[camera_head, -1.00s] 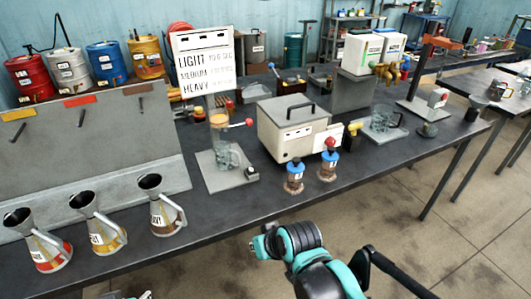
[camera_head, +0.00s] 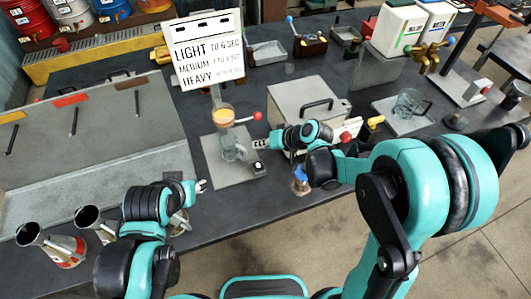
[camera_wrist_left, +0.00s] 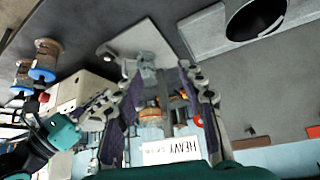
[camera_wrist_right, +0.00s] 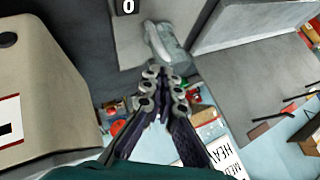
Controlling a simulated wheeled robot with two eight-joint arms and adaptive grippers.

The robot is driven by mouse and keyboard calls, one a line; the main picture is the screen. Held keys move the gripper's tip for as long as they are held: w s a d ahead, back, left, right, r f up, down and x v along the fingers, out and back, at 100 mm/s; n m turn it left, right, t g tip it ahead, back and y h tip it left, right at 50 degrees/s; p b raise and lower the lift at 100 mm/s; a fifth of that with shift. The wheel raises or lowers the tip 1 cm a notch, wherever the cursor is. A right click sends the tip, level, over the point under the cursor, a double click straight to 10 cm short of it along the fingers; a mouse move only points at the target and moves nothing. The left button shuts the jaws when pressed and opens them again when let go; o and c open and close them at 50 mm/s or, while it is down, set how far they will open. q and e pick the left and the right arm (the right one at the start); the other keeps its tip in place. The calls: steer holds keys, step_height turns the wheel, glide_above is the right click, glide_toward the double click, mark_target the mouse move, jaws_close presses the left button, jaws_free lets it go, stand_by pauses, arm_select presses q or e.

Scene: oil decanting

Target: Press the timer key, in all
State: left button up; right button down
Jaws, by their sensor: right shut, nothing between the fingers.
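The timer (camera_head: 258,169) is a small dark box with a pale top, on the front right corner of a grey plate (camera_head: 225,172). In the right wrist view the timer's dark display (camera_wrist_right: 125,7) shows a 0 at the top edge; its key is too small to make out. My right gripper (camera_head: 258,144) is shut and empty, just behind the timer and apart from it. In the right wrist view its fingertips (camera_wrist_right: 164,80) are together. My left gripper (camera_head: 201,186) is left of the plate; in the left wrist view its fingers (camera_wrist_left: 158,68) are apart with nothing held.
A glass jug (camera_head: 232,150) stands on the plate under an amber-filled cylinder (camera_head: 223,115) with a red-knobbed lever (camera_head: 257,116). A grey box (camera_head: 305,98) stands behind my right arm. Metal cans (camera_head: 62,248) stand at the front left, partly behind my left arm.

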mark_target(260, 166)
steer(key=shift+s, duration=0.2)
step_height(260, 166, down, 8)
steer(key=b, duration=0.6)
steer(key=shift+w+f+b, duration=0.1)
steer(key=shift+b, duration=0.25)
steer(key=shift+f, duration=0.3)
steer(key=shift+b, duration=0.35)
stand_by(0.5)
steer(key=shift+f+b, duration=0.35)
steer(key=shift+f, duration=0.05)
